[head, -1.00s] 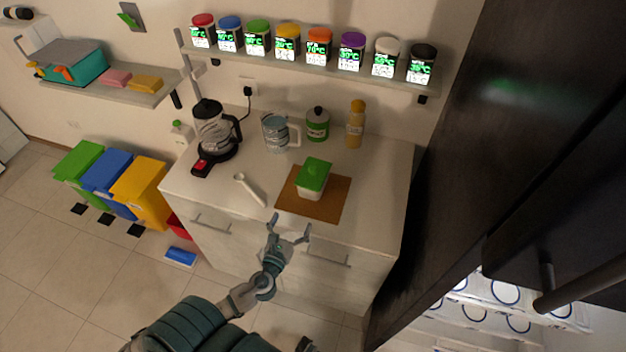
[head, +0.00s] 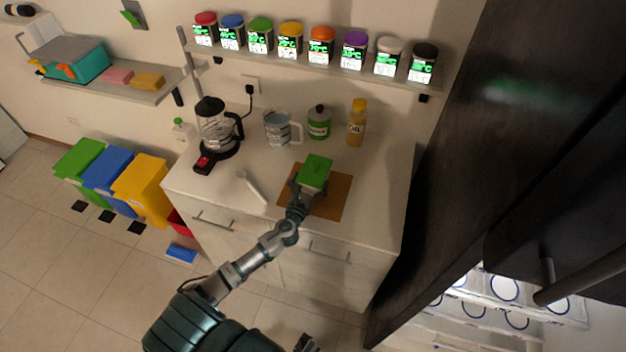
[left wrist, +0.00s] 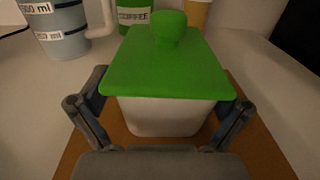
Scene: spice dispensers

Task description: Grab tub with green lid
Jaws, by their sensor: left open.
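The tub with the green lid (head: 316,171) stands upright on a brown board (head: 333,203) on the counter. In the left wrist view its green lid (left wrist: 166,62) with a round knob and its white body (left wrist: 165,116) fill the middle. My left gripper (head: 307,187) is at the near side of the tub. Its jaws are open, with one finger to the left and one to the right of the white body in the left wrist view (left wrist: 160,112). I cannot tell whether the fingers touch it. My right gripper is not clearly in view.
A coffee maker (head: 216,130), a measuring jug (head: 278,128), a green-labelled jar (head: 319,122) and an oil bottle (head: 356,122) stand behind. A white spoon-like tool (head: 252,188) lies left of the board. Several spice dispensers line the shelf above. A dark tall cabinet (head: 460,150) bounds the right.

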